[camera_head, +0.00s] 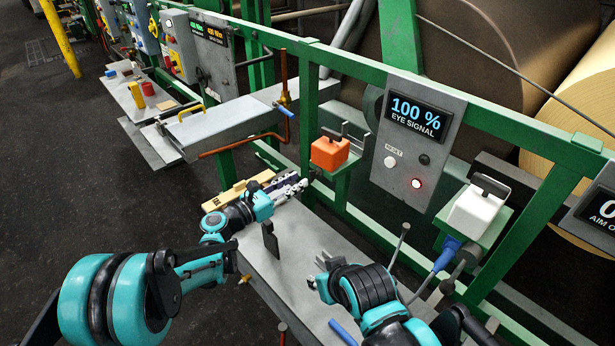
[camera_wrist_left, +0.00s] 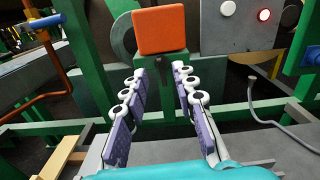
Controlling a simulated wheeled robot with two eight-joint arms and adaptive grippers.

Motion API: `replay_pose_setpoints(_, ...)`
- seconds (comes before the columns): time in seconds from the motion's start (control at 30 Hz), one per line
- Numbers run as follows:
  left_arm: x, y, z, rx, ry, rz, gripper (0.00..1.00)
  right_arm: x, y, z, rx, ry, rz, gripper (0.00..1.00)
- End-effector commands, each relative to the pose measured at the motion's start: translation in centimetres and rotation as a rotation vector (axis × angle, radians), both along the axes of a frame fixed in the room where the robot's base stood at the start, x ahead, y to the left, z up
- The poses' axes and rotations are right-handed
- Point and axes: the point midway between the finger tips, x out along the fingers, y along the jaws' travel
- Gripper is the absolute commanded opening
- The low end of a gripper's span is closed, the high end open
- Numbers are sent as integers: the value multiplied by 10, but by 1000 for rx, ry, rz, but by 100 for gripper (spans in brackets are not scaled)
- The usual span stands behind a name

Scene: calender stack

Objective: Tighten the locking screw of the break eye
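An orange break eye box (camera_head: 330,152) sits on a green bracket of the frame, and it also shows in the left wrist view (camera_wrist_left: 160,30). A small dark screw head (camera_wrist_left: 159,61) shows on the green bracket just below it. My left gripper (camera_head: 300,183) reaches toward that bracket from the left. In the left wrist view my left gripper (camera_wrist_left: 158,76) is open, its two purple-padded fingers apart on either side of the screw, with nothing between them. My right gripper (camera_head: 318,270) is over the grey table, away from the box; its finger opening is unclear.
A display panel (camera_head: 418,118) reads 100 % EYE SIGNAL. A white box (camera_head: 480,210) with a blue cable plug (camera_head: 447,254) sits on another bracket at right. Green rails (camera_head: 345,66) run behind. A grey table (camera_head: 290,240) lies below my arms. A blue rod (camera_head: 343,332) lies at front.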

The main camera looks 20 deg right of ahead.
Motion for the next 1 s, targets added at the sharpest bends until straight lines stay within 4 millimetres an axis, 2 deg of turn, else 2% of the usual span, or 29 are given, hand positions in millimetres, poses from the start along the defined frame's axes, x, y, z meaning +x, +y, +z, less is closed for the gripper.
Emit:
replay_pose_setpoints(0.1,7,-20,-2,1,-1,-2,28,0,0,-7,0,0,0,34)
replay_pose_setpoints(0.3,17,-43,-1,2,-2,-1,28,0,0,-12,0,0,0,34)
replay_pose_setpoints(0.67,20,-48,0,2,-2,1,28,0,0,-13,0,0,0,34)
replay_pose_setpoints(0.77,20,-48,0,2,-2,1,1,0,0,-13,0,0,0,34)
replay_pose_setpoints(1.0,20,-48,0,3,-3,1,0,0,0,-13,0,0,0,34)
